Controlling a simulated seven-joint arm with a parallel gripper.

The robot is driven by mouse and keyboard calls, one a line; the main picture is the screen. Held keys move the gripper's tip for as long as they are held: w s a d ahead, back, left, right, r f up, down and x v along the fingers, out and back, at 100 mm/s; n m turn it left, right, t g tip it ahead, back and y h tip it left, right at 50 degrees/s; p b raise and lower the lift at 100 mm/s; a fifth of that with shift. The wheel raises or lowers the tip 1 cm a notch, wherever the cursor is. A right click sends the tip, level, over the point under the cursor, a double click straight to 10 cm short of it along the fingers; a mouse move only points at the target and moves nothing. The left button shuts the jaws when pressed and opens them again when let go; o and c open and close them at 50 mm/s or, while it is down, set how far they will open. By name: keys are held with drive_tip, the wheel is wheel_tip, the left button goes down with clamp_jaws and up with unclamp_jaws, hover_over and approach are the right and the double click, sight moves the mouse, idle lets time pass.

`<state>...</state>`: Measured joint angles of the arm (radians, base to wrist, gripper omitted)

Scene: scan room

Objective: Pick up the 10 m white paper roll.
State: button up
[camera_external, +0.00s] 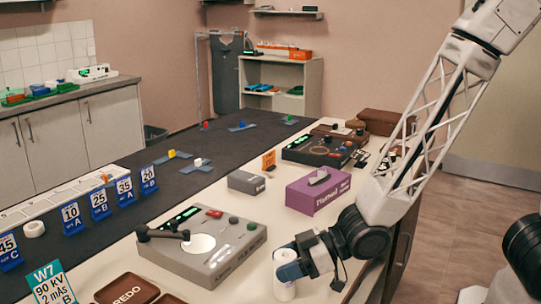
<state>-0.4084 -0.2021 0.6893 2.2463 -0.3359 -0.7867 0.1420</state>
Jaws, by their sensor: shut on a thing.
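A white paper roll (284,291) stands upright at the front of the white worktop, close to its right edge. Whether the roll's bottom touches the worktop is hard to tell. Any marking of its length is too small to read.
A grey device with a round white plate (213,257) stands left of my gripper. Blue number cards (73,219) and another white ring-shaped roll (34,229) are at the left. A brown tray (127,289) is in front.

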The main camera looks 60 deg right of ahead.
wheel_tip(320, 180, up, 18)
idle(0.6)
drive_tip(key=shift+f, duration=0.1)
drive_tip(key=shift+w, duration=0.1)
idle(0.5)
